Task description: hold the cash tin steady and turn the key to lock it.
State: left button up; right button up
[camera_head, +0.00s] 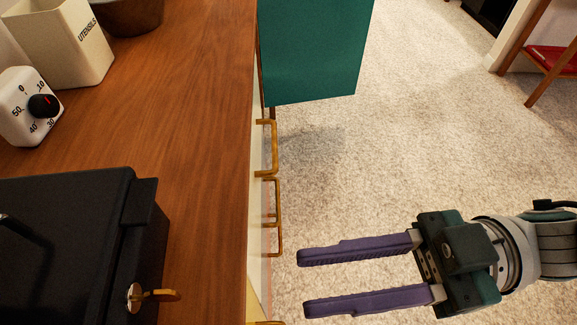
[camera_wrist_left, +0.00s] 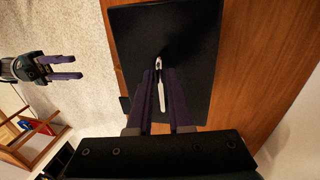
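The black cash tin (camera_head: 70,200) stands on the wooden counter at the lower left, lid down. A round silver lock (camera_head: 134,298) is on its right side, with a brass key (camera_head: 165,294) sticking out of it. In the left wrist view, the tin's lid (camera_wrist_left: 195,40) lies below my left gripper (camera_wrist_left: 160,74). Its purple fingers are apart, with the silver lid handle (camera_wrist_left: 158,64) showing in the gap; contact cannot be told. My right gripper (camera_head: 302,283) is open and empty, right of the key and beyond the counter edge. It also shows in the left wrist view (camera_wrist_left: 80,67).
A white kitchen timer (camera_head: 22,118), a utensils holder (camera_head: 60,45) and a dark bowl (camera_head: 130,12) stand farther back on the counter (camera_head: 190,140). Brass handles (camera_head: 273,150) jut from the counter's front. A teal panel (camera_head: 315,50) hangs beyond. Carpet (camera_head: 400,130) is clear.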

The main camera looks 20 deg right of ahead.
pick_arm(q)
jog(key=o, duration=0.3)
jog(key=shift+o, duration=0.2)
notch_tip(320, 180, up, 7)
jog(key=a, duration=0.1)
jog(key=shift+w+a+r, duration=0.15)
jog(key=shift+a+r, duration=0.05)
jog(key=shift+a, duration=0.05)
jog(key=shift+d, duration=0.1)
